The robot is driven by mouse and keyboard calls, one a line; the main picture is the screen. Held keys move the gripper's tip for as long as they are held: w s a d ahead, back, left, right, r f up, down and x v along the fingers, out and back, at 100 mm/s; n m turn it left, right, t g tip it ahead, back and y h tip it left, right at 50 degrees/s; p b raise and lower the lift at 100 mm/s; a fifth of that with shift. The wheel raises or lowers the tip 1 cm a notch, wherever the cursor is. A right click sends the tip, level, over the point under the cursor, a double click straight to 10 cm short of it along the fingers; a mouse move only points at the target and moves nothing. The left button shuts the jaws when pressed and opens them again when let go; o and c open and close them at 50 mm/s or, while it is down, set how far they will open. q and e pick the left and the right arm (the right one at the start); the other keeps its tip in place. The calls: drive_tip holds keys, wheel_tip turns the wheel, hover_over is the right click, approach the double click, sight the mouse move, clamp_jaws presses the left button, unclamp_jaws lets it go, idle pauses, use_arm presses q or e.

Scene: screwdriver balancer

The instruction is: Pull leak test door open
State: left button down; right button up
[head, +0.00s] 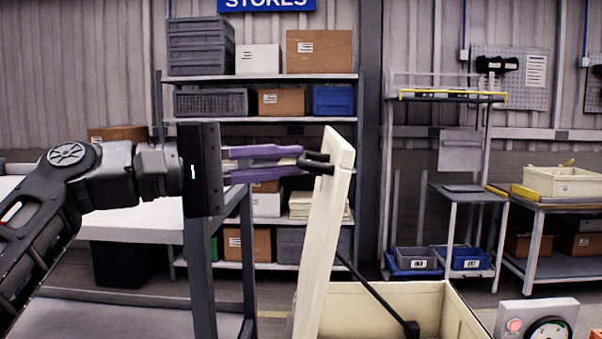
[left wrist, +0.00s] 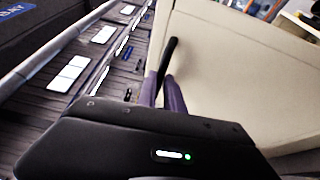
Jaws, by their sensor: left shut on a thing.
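The leak test door (head: 325,225) is a cream panel, raised and tilted near upright above a cream box (head: 440,315) in the head view. A black handle (head: 318,165) sits near its top edge. My left gripper (head: 300,163), with purple fingers, comes in from the left and is shut on the handle. In the left wrist view the door (left wrist: 235,75) fills the right side, and the black handle (left wrist: 167,60) lies between the purple fingers (left wrist: 165,88). A black strut (head: 375,290) runs from the door down to the box. My right gripper is not in view.
A panel with a gauge and red button (head: 538,322) stands right of the box. A shelf rack (head: 262,76) with crates and cartons stands behind. A white-topped table (head: 140,222) is behind my left arm. A trolley (head: 468,192) and a bench (head: 565,205) stand at the right.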

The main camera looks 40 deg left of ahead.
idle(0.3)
use_arm(q)
drive_tip(key=c, duration=1.5)
unclamp_jaws()
drive_tip(key=shift+s, duration=0.1)
drive_tip(key=v, duration=0.7)
drive_tip(key=shift+s+a+f, duration=0.1)
drive_tip(key=shift+s+a, duration=0.15)
